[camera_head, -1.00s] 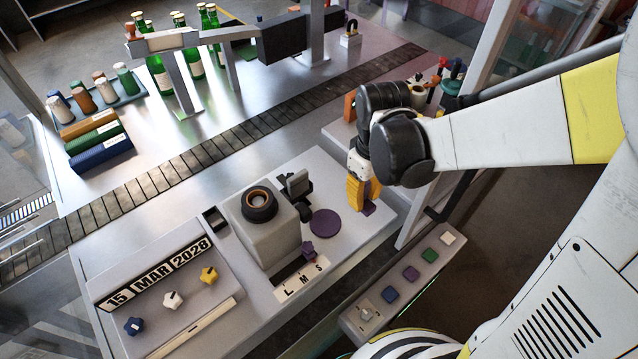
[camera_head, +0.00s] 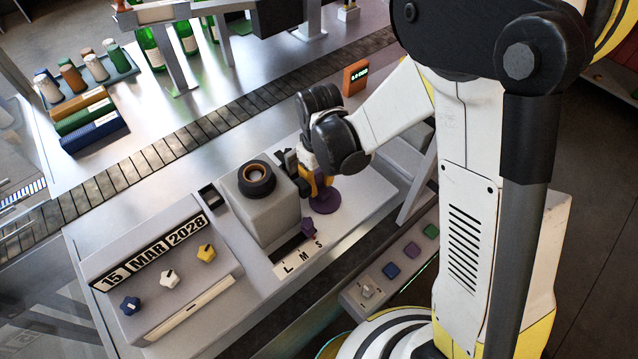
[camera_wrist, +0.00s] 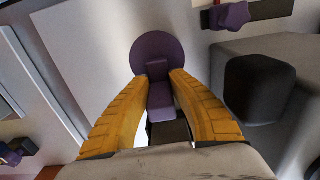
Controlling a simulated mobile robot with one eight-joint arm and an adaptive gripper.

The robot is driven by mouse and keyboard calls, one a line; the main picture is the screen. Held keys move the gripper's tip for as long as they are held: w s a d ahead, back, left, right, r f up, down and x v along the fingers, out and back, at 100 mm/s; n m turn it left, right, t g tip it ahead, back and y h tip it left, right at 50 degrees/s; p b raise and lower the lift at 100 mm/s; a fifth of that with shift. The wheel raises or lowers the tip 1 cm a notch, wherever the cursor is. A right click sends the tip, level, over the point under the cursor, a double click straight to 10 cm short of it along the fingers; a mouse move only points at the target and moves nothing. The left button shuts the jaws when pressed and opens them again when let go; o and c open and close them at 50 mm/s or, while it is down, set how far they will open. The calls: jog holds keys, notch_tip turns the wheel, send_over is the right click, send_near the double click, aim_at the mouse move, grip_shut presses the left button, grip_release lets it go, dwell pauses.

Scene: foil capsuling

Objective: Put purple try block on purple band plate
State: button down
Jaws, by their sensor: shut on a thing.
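The purple try block (camera_wrist: 160,95) is between the two yellow fingers of my gripper (camera_wrist: 163,88) in the wrist view. The purple band plate is a flat round disc (camera_wrist: 150,46), and the block overlaps its near part there. In the head view my gripper (camera_head: 318,185) is over the purple plate (camera_head: 330,203), beside the grey machine block. The try block merges with the plate's colour in the head view, so I cannot tell whether it touches the plate.
A grey machine block (camera_head: 262,210) with a black ring on top stands just left of my gripper. A purple star knob (camera_head: 307,225) sits by the L M S scale (camera_head: 299,259). An orange box (camera_head: 355,78) stands behind. The light panel right of the plate is clear.

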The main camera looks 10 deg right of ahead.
aim_at(320, 187)
jog(key=shift+s, duration=0.1)
jog(key=c, duration=1.6)
grip_release()
jog(key=shift+f, duration=0.15)
jog(key=o, duration=0.3)
notch_tip(320, 187, up, 12)
jog(key=shift+r+p, duration=0.25)
jog(key=shift+p, duration=0.95)
